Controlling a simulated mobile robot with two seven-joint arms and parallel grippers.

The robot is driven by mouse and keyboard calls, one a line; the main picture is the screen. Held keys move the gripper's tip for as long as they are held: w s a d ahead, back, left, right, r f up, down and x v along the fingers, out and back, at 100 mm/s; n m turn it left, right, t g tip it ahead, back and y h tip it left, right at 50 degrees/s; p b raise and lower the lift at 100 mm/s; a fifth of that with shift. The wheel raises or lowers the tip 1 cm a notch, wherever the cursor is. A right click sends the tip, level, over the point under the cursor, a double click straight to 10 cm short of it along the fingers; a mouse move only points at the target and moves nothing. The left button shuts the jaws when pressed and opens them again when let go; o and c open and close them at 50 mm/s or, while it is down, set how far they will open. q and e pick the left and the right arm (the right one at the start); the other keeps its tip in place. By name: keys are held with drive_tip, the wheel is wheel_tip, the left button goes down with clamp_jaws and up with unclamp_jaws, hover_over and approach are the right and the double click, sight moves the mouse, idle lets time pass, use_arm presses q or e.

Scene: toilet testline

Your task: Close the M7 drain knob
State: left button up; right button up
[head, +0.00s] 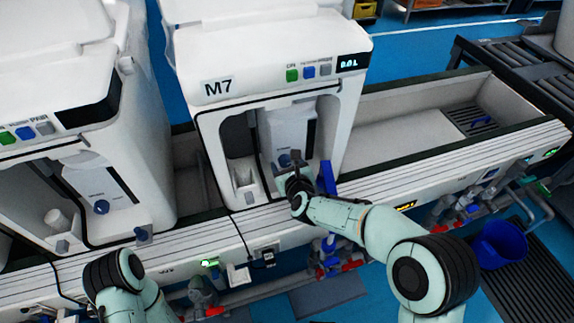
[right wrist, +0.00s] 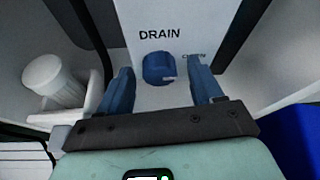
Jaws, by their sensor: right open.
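The M7 unit (head: 275,85) is the white machine in the middle of the head view, with an open front bay. In the right wrist view the blue drain knob (right wrist: 159,68) sits on a white panel under the word DRAIN. My right gripper (right wrist: 162,88) is open, with one blue finger to each side of the knob and a visible gap on both sides. In the head view my right gripper (head: 291,162) reaches into the M7 bay and the knob is hidden behind it. My left arm shows at the lower left; its gripper cannot be made out.
A second white unit (head: 75,120) with its own blue knob (head: 101,207) stands at the left. A white cup (right wrist: 55,75) is left of the fingers in the right wrist view. The bay's side walls are close. A blue bucket (head: 500,245) stands at the lower right.

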drive_tip(key=c, duration=1.1)
drive_tip(key=n+h, duration=0.1)
drive_tip(key=n, duration=0.1)
drive_tip(key=shift+a+n+t+p, duration=0.15)
drive_tip(key=shift+n+t+p, duration=0.15)
drive_tip(key=shift+s+a+f+n+t+h, duration=0.1)
drive_tip(key=shift+n+t+h, duration=0.3)
drive_tip(key=shift+n+h, duration=0.4)
drive_tip(key=n+t+h, duration=0.1)
drive_tip(key=n, duration=0.1)
drive_tip(key=n+t, duration=0.1)
drive_tip(key=n, duration=0.2)
drive_tip(key=shift+a+f+h+b, duration=0.1)
drive_tip(key=shift+f+h+b, duration=0.1)
drive_tip(key=shift+h+b, duration=0.15)
drive_tip(key=shift+f+n+t, duration=0.1)
drive_tip(key=shift+n+t, duration=0.9)
drive_tip(key=shift+n, duration=1.4)
